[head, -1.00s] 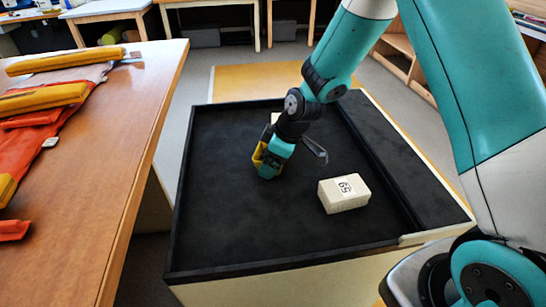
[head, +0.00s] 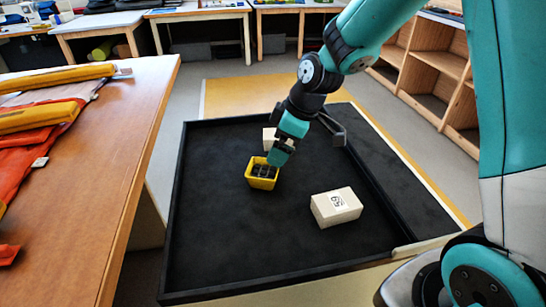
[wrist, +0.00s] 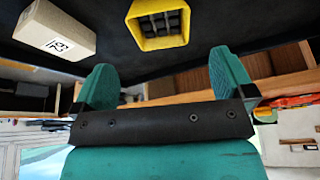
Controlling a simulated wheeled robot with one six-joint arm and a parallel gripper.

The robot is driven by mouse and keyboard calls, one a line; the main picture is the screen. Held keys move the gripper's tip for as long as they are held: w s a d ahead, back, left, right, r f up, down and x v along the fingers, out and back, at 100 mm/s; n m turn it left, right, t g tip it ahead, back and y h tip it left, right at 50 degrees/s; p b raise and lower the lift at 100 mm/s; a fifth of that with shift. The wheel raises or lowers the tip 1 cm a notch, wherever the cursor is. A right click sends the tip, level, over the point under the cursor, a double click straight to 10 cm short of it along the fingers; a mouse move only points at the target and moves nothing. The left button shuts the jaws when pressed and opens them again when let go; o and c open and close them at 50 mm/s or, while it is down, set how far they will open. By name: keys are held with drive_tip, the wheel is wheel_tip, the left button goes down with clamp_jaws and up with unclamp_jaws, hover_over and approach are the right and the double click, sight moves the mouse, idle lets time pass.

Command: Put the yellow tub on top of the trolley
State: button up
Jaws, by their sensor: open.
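The yellow tub (head: 262,181) stands upright on the black top of the trolley (head: 215,225), left of its middle, with dark contents showing inside. In the wrist view the yellow tub (wrist: 160,27) is beyond the fingertips, apart from them. My gripper (head: 279,157) is just above and behind the tub in the head view. In the wrist view my gripper (wrist: 160,80) has its two teal fingers spread wide with nothing between them.
A cream box marked 65 (head: 336,207) sits on the trolley right of the tub; it also shows in the wrist view (wrist: 56,30). Another cream block (head: 270,138) is behind the tub, partly hidden by my arm. A wooden table (head: 110,150) with orange and yellow items stands at left.

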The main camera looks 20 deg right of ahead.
drive_tip(key=s+a+r+m, duration=0.1)
drive_tip(key=s+a+r, duration=0.1)
drive_tip(key=s, duration=0.6)
drive_tip(key=s+a+r+m+g, duration=0.1)
drive_tip(key=s+a+r, duration=0.1)
drive_tip(key=s+r, duration=0.3)
drive_tip(key=s+a+r+m+g, duration=0.1)
drive_tip(key=s+a+r+m, duration=0.1)
drive_tip(key=s, duration=0.9)
wheel_tip(320, 180, up, 2)
drive_tip(key=shift+a+r+y, duration=0.25)
drive_tip(key=shift+a+y, duration=0.05)
drive_tip(key=shift+a, duration=0.2)
